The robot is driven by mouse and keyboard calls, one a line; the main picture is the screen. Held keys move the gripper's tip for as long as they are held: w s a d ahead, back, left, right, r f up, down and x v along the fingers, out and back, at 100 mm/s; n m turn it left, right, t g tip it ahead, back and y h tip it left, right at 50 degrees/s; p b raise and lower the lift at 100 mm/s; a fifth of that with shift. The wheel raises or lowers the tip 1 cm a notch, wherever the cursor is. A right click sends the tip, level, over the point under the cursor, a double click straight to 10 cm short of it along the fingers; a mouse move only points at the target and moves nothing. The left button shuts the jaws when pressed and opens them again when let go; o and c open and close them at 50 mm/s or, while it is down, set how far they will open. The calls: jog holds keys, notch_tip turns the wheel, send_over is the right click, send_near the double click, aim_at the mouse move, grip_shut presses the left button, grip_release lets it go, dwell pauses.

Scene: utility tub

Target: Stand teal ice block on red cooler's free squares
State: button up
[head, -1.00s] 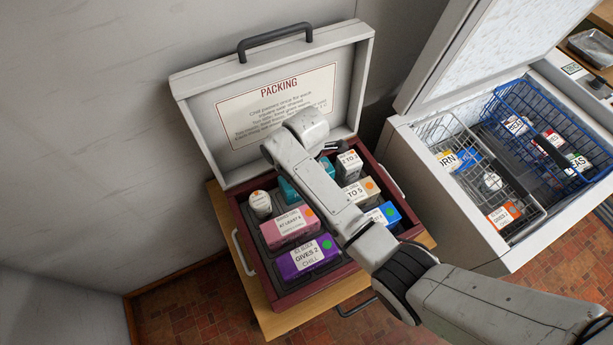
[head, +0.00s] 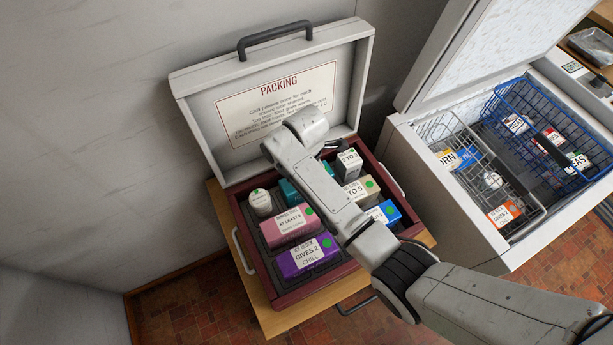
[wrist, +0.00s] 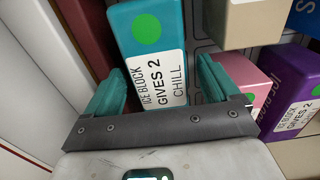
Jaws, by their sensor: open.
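The teal ice block (wrist: 150,45), labelled "ICE BLOCK GIVES 2 CHILL" with a green dot, stands inside the red cooler (head: 240,232).
Around the block stand a white bottle (head: 260,203), a pink box (head: 290,225), a purple ice block (head: 308,257), a blue block (head: 385,213), a tan box (head: 366,187) and a white box (head: 348,166). The cooler's lid stands open behind. A freezer (head: 460,225) with baskets stands right.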

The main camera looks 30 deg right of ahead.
notch_tip(320, 180, up, 13)
jog(key=shift+f, duration=0.2)
jog(key=s+d+f+m, duration=0.2)
jog(key=s+m, duration=0.4)
jog(key=s, duration=0.4)
jog(key=s+d+f+m, duration=0.2)
jog(key=s+m, duration=0.4)
jog(key=s, duration=0.3)
jog(key=s+d+f+m+t, duration=0.1)
jog(key=s+d+m, duration=0.3)
jog(key=s, duration=0.6)
jog(key=f+m, duration=0.1)
jog(key=m, duration=0.1)
jog(key=shift+s+m, duration=0.3)
jog(key=shift+m, duration=0.1)
